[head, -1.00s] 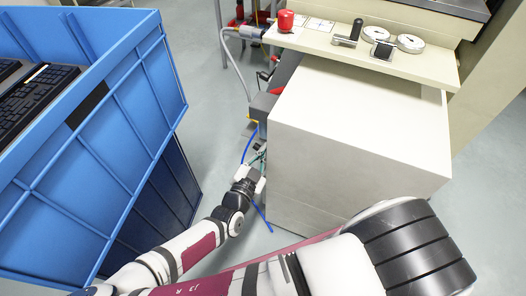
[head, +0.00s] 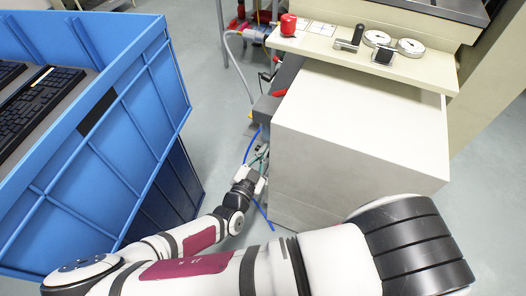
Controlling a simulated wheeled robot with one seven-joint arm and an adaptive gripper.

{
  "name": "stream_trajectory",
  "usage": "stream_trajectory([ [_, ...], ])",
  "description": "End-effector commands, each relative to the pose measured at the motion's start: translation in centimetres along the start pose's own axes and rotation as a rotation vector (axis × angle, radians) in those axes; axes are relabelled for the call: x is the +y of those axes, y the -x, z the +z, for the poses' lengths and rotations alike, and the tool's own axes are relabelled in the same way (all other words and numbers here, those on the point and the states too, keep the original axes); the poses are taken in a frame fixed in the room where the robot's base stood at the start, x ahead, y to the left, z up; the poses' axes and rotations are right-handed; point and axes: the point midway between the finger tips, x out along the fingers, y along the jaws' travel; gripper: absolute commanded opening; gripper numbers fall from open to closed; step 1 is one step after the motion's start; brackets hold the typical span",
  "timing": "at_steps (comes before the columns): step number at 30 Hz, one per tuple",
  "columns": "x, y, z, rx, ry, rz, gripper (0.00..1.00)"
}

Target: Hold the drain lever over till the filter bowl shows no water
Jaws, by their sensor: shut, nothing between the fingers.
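My gripper (head: 257,172) is low in the gap between the blue crate and the cream cabinet, close to the cabinet's left side. It is shut and small in the head view, seen from behind and above. Thin blue and green hoses (head: 249,148) run right by it. The drain lever and the filter bowl cannot be made out; the fittings at the gripper are too small and partly hidden by it. I cannot tell whether it touches the lever or whether the bowl holds water.
The blue crate (head: 150,75) with black keyboards (head: 42,100) stands on the left. The cream cabinet (head: 350,145) is on the right; its ledge (head: 425,70) carries a red knob (head: 288,25), a black-handled part (head: 350,40) and round gauges (head: 410,46). Grey floor shows between.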

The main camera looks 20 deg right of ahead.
Motion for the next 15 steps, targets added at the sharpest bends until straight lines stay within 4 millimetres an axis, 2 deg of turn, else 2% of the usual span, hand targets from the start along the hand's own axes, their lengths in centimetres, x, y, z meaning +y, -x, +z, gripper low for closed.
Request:
stream_trajectory([
  [15,-0.6,-0.1,1.8,0.0,0.0,0.002,0.0],
])
